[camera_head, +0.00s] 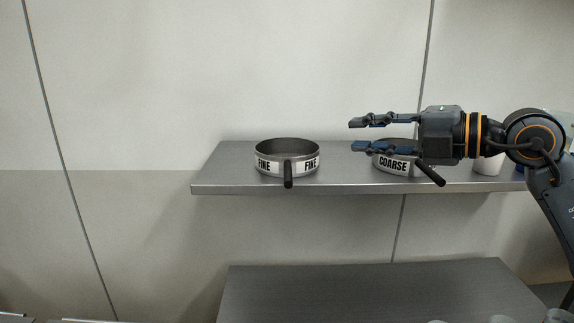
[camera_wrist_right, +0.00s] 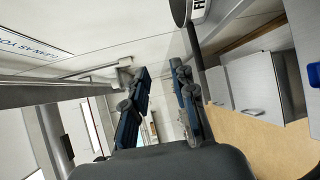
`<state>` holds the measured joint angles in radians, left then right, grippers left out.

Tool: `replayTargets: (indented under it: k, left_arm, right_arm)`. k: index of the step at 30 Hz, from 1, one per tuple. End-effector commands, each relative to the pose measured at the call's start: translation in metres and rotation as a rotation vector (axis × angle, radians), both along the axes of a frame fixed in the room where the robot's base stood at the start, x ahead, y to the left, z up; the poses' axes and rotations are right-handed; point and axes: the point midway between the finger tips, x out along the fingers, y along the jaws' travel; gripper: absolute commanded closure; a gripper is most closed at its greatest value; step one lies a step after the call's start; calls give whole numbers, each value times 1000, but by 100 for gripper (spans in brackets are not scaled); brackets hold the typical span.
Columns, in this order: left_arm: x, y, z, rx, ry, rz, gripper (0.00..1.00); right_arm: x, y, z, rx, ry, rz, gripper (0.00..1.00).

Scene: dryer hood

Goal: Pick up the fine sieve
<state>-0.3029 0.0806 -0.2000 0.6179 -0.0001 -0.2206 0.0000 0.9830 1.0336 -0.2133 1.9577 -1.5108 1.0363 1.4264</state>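The fine sieve (camera_head: 268,168) is a round metal sieve with white labels reading FINE and a black handle pointing to the front. It stands on the left part of the upper shelf in the head view. My right gripper (camera_head: 352,135) comes in from the right, its fingers apart and pointing left, with nothing between them. In the picture it overlaps the coarse sieve and lies to the right of the fine sieve, apart from it. In the right wrist view, the open fingers (camera_wrist_right: 160,85) show, with part of a labelled sieve (camera_wrist_right: 181,12) at the top edge. My left gripper does not show.
The coarse sieve (camera_head: 393,163), labelled COARSE with a black handle, stands on the upper shelf (camera_head: 340,184), partly hidden by my right gripper. A white container (camera_head: 487,166) is further right. A lower grey surface (camera_head: 365,292) lies below. The shelf between the sieves is clear.

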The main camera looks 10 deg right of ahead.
Motion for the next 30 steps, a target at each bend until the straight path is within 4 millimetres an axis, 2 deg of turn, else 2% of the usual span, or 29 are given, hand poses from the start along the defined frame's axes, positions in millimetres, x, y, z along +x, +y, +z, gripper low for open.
replayTargets:
  k: [1,3,9,13,19,30]
  left_arm:
    - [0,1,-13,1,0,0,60]
    - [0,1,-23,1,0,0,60]
    - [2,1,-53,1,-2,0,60]
    - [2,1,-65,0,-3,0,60]
    - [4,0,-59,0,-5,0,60]
    - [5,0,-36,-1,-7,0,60]
  right_arm:
    - [0,0,-14,0,1,0,74]
    - [0,0,-24,0,1,0,74]
    - [0,0,-53,0,1,0,74]
    - [0,0,-65,0,0,0,74]
    - [10,9,-67,2,1,3,74]
    - [56,54,-76,2,1,2,74]
